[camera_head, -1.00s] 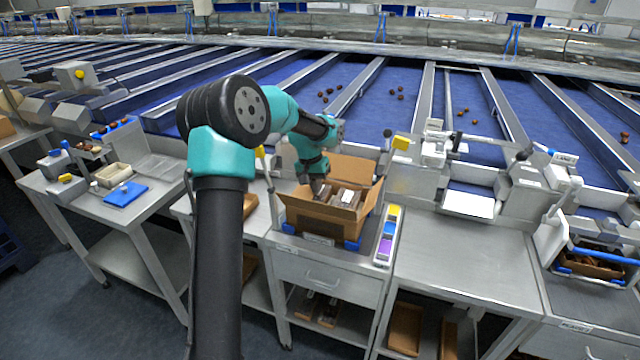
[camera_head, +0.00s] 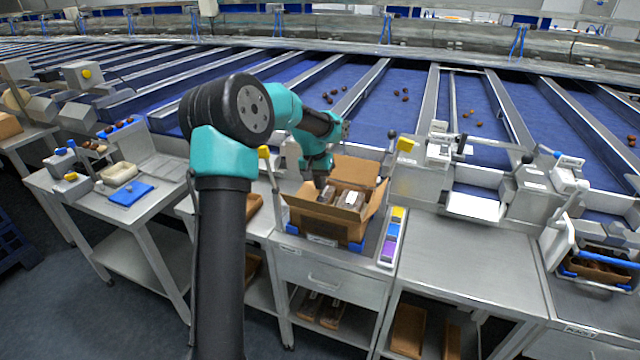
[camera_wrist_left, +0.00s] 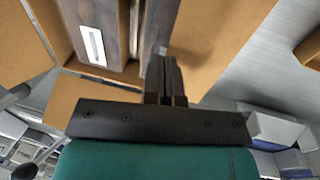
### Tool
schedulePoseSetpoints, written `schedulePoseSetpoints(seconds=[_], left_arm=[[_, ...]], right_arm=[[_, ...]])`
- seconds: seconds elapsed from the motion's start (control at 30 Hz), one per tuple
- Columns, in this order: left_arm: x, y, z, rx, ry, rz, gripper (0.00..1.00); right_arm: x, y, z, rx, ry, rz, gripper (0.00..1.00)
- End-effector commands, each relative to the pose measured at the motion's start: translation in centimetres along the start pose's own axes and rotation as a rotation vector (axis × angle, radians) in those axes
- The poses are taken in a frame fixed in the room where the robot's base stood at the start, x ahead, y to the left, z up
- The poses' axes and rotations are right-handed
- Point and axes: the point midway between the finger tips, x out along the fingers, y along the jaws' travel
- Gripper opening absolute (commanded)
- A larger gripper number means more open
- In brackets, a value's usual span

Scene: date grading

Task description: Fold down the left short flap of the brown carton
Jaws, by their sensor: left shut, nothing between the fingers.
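The brown carton (camera_head: 327,228) stands open on the steel bench, with dark packs (camera_head: 349,198) bearing pale labels inside. Its back flap (camera_head: 357,171) stands up, and its right flap leans outward. My left gripper (camera_head: 321,181) points down at the carton's left side, partly covering the left short flap. In the left wrist view, the shut, empty fingers (camera_wrist_left: 163,62) lie at the edge between a pack (camera_wrist_left: 98,35) and a broad brown flap (camera_wrist_left: 225,38), which looks still splayed outward. I cannot tell whether the fingers touch it. My right gripper is out of view.
A strip with yellow, blue and purple blocks (camera_head: 390,238) lies right of the carton. Blue corner pieces hold the carton's base. The bench to the right (camera_head: 460,255) is clear.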

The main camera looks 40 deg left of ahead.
Motion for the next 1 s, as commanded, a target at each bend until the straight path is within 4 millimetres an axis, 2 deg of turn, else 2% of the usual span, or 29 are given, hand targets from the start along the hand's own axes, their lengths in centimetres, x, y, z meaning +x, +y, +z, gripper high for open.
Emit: schedulePoseSetpoints(seconds=[0.27, 0.8, 1.0], left_arm=[[-1.7, 0.2, 0.0, -0.001, 0.004, 0.000, 0.00], [-11.3, 1.9, 0.1, -0.002, 0.004, 0.001, 0.00], [-13.4, 2.3, 0.1, -0.003, 0.001, 0.000, 0.00]], right_arm=[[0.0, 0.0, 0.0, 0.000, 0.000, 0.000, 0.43], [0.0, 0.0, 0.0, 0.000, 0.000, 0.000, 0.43], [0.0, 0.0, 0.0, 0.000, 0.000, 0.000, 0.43]])
